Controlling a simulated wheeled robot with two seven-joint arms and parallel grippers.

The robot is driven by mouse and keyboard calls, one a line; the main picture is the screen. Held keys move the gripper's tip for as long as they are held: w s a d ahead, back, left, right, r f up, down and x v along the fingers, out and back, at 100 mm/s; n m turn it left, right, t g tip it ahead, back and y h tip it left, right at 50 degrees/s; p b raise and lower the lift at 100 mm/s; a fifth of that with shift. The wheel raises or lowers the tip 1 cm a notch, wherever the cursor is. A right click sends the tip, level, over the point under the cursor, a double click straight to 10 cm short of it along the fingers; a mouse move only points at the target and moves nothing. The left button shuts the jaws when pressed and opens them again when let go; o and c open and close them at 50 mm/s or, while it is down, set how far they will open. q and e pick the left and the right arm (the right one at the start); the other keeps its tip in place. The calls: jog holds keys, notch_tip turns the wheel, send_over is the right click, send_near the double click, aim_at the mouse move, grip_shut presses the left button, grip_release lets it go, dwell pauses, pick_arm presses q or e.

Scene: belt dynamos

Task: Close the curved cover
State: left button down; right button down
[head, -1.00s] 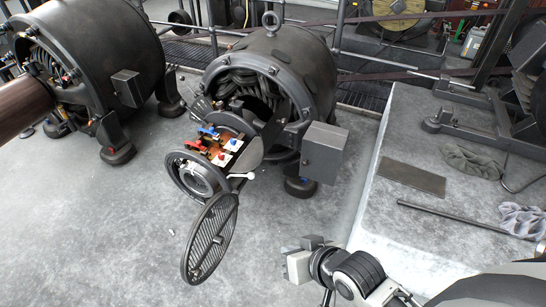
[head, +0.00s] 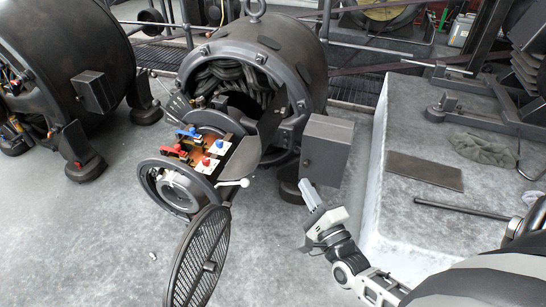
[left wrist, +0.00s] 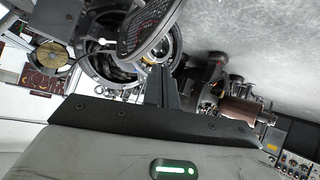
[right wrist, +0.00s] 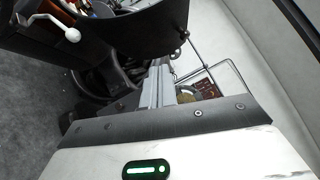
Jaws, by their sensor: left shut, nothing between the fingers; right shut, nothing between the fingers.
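The dynamo (head: 262,50) stands at the centre of the head view with its front end open. A dark curved plate (head: 271,122), which looks like the curved cover, stands up beside the terminal board (head: 203,150); a dark curved panel (right wrist: 140,32) also shows in the right wrist view. A white-knobbed lever (head: 233,183) sticks out below the board. A round mesh grille (head: 203,257) hangs swung out below. My right gripper (head: 309,192) is shut and empty, below the grey box and apart from the plate. My left gripper (left wrist: 161,84) is shut and empty, outside the head view.
A grey box (head: 326,150) juts from the dynamo's right side, close above my right gripper. A pale raised slab (head: 400,225) with a rod and a cloth lies to the right. Another dynamo (head: 62,65) stands at left. The floor between is mostly clear.

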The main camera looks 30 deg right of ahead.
jog(key=w+a+r, duration=0.1)
jog(key=w+r, duration=0.2)
jog(key=w, duration=0.8)
jog(key=shift+a+b, duration=0.3)
jog(key=shift+a, duration=0.05)
jog(key=shift+w+r, duration=0.1)
